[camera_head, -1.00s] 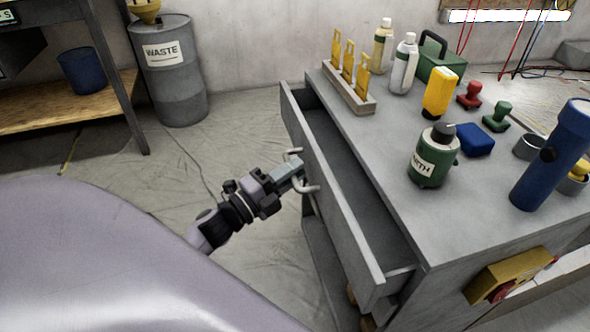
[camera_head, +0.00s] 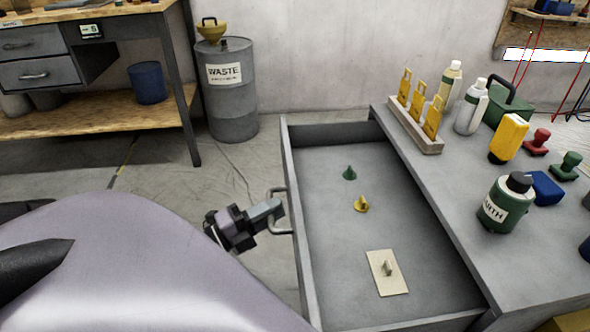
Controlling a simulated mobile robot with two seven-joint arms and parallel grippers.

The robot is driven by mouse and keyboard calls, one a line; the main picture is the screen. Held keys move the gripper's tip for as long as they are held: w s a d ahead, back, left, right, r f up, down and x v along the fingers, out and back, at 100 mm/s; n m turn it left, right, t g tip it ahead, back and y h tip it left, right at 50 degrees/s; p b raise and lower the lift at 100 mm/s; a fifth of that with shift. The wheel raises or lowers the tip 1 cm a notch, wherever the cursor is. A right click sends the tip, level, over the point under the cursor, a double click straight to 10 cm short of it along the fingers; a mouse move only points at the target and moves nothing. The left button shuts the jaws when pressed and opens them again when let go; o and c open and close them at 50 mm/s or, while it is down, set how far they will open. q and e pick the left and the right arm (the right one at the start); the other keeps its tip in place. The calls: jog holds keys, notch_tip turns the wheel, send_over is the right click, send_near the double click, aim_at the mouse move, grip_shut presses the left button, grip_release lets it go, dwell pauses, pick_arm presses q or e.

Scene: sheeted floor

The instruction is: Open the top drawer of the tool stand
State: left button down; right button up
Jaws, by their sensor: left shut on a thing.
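The grey tool stand (camera_head: 465,215) is at the right, and its top drawer (camera_head: 340,220) is pulled far out to the left. Inside the drawer lie a small green cone-shaped piece (camera_head: 349,173), a yellow piece (camera_head: 361,204) and a beige plate with a small knob (camera_head: 387,273). My left gripper (camera_head: 276,212) is at the drawer's light metal handle (camera_head: 285,230), shut on its bar. The lower part of the stand is hidden behind the open drawer. My right gripper does not show.
On the stand's top are a rack of yellow tags (camera_head: 415,130), bottles, a yellow container (camera_head: 508,139), stamps and a green canister (camera_head: 506,203). A waste drum (camera_head: 230,100) and a workbench (camera_head: 90,120) stand behind.

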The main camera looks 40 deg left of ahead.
pick_arm(q)
jog(key=shift+s+a, duration=0.95)
jog(key=shift+s, duration=0.2)
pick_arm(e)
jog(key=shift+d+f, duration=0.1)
pick_arm(q)
jog(key=c, duration=1.1)
grip_release()
jog(key=v, duration=0.7)
jog(key=shift+p, duration=0.35)
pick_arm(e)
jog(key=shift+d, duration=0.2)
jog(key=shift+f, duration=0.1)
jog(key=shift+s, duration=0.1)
